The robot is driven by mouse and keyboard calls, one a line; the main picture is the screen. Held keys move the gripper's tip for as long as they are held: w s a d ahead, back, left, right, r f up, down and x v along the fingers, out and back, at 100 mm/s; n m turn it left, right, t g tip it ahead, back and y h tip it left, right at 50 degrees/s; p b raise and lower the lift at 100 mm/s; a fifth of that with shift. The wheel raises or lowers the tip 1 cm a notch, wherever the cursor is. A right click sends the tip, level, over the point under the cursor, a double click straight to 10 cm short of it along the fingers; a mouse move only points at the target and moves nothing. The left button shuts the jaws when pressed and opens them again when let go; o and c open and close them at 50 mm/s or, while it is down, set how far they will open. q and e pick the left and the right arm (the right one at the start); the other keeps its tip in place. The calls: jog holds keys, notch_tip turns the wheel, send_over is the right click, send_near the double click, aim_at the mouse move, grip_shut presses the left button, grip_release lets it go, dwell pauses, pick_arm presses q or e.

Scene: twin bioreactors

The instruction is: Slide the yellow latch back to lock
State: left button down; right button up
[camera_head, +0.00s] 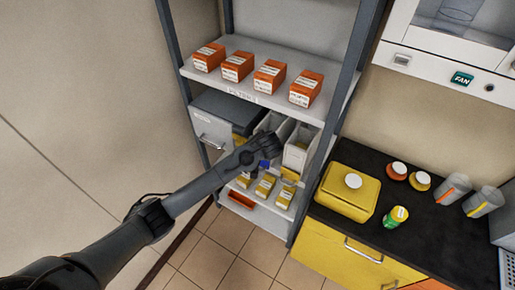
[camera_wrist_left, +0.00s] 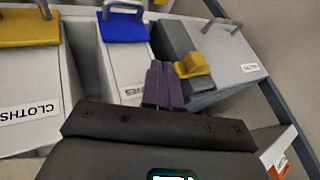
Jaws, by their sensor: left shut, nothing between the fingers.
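The yellow latch (camera_wrist_left: 192,66) sits on the dark grey edge of a light grey box (camera_wrist_left: 225,60) in the left wrist view. My left gripper (camera_wrist_left: 163,68) is shut and empty, its purple fingers just left of the latch. I cannot tell whether they touch it. In the head view my left arm reaches into the shelf unit, and its hand hides the latch area. My right gripper is not in view.
A bin with a blue front (camera_wrist_left: 125,28) and a bin labelled CLOTHS (camera_wrist_left: 28,112) stand left of the fingers. Orange boxes (camera_head: 270,76) line the shelf above. A yellow container (camera_head: 345,190) stands on the dark counter at right.

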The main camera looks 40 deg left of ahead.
aim_at(236, 142)
pick_arm(q)
jog(key=shift+w+a+f+p, duration=0.15)
jog(key=shift+a+f, duration=0.1)
jog(key=shift+a, duration=0.55)
jog(key=shift+s+a+f+p, duration=0.1)
jog(key=shift+a+f+p, duration=0.15)
jog(key=shift+a, duration=0.6)
jog(key=shift+w+a+f+p, duration=0.1)
jog(key=shift+a+f, duration=0.15)
jog(key=shift+a, duration=0.55)
jog(key=a, duration=0.2)
jog(key=a+p, duration=0.1)
jog(key=a, duration=0.1)
jog(key=shift+s+r, duration=0.1)
jog(key=shift+s, duration=0.1)
jog(key=shift+d, duration=0.1)
